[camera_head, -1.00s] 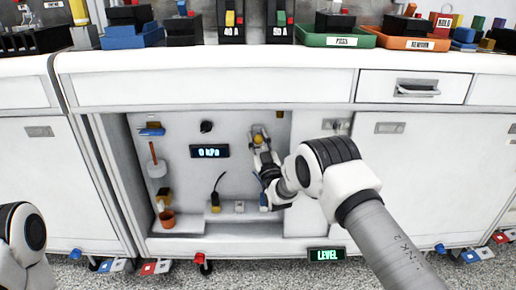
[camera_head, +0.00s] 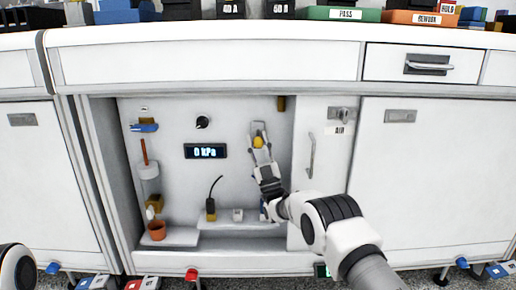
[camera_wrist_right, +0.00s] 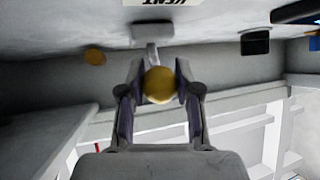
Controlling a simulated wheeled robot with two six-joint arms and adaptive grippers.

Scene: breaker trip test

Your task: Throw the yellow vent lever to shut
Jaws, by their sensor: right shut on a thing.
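The yellow vent lever knob (camera_head: 258,142) sits on the back panel inside the open cabinet bay. It also shows in the right wrist view (camera_wrist_right: 159,85), on a short grey stem running to a small grey mount. My right gripper (camera_head: 259,148) is shut on the knob, with a finger on each side of it; the wrist view shows the same grip. A label reading VENT (camera_wrist_right: 160,2) shows upside down by the mount in the wrist view. Of my left arm, only a rounded link shows at the lower left; its gripper is out of view.
A display reading 0 kPa (camera_head: 206,151) is left of the lever, under a black knob (camera_head: 203,122). An orange pot (camera_head: 157,231) stands lower left. A door marked AIR (camera_head: 339,131) with a handle is close on the right. The counter (camera_head: 200,36) overhangs above.

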